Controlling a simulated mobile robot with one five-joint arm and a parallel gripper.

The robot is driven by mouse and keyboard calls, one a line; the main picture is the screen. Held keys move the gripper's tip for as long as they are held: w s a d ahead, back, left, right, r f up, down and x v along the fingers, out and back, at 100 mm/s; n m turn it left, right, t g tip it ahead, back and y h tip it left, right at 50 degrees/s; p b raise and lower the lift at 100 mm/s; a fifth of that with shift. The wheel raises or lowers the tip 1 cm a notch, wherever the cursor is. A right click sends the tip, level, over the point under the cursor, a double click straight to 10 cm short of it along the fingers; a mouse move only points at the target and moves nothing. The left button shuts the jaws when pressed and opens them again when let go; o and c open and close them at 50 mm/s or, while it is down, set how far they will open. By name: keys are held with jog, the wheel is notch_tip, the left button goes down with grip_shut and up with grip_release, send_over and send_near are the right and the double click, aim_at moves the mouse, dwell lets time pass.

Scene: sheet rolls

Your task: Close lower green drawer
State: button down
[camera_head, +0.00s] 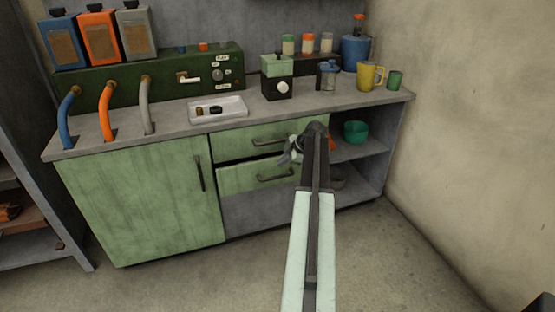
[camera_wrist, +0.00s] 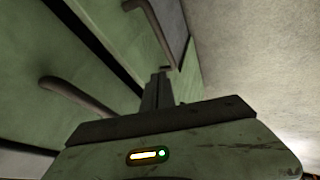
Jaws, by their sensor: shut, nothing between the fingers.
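The lower green drawer (camera_head: 240,181) is in the cabinet right of the large door, with a dark curved handle (camera_head: 275,178). A dark gap runs along its top edge, and its front seems to stand slightly out. My gripper (camera_head: 290,152) is shut and empty, in front of the drawers near their right end. In the wrist view my gripper's fingers (camera_wrist: 160,88) point toward green fronts with two dark handles. I cannot tell whether they touch a front. My arm hides the right end of the drawers.
The upper green drawer (camera_head: 235,146) is above it. An open shelf bay on the right holds a green bowl (camera_head: 356,131). The countertop carries a white tray (camera_head: 217,108), a grinder-like box (camera_head: 277,80) and a yellow mug (camera_head: 370,76). The floor in front is clear.

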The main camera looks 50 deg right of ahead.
jog(key=a+p+v, duration=0.1)
jog(key=p+v, duration=0.3)
jog(key=v, duration=0.3)
jog(key=s+d+m+h, duration=0.2)
jog(key=d+h, duration=0.3)
jog(key=d, duration=0.5)
jog(key=s+d+r+n+g+h+b, duration=0.1)
jog(key=s+d+r+n+h+b, duration=0.1)
jog(key=s+d+r+h+b, duration=0.5)
jog(key=w+a+f+n+t+h+b, duration=0.2)
jog(key=w+a+n+t+b, duration=0.2)
jog(key=a+n+t+b, duration=0.65)
jog(key=a+f+n+g+y+b, duration=0.1)
jog(key=a+f+n+b, duration=0.15)
jog(key=f+b, duration=0.2)
jog(key=a+f+n+y+b, duration=0.2)
jog(key=f+n+b, duration=0.15)
jog(key=f, duration=0.25)
jog(key=a+f+n+g+y+b, duration=0.1)
jog(key=a+f+n+b, duration=0.2)
jog(key=f+b, duration=0.25)
jog(key=x, duration=1.3)
jog(key=shift+d+r+p, duration=0.4)
jog(key=shift+d+r, duration=0.05)
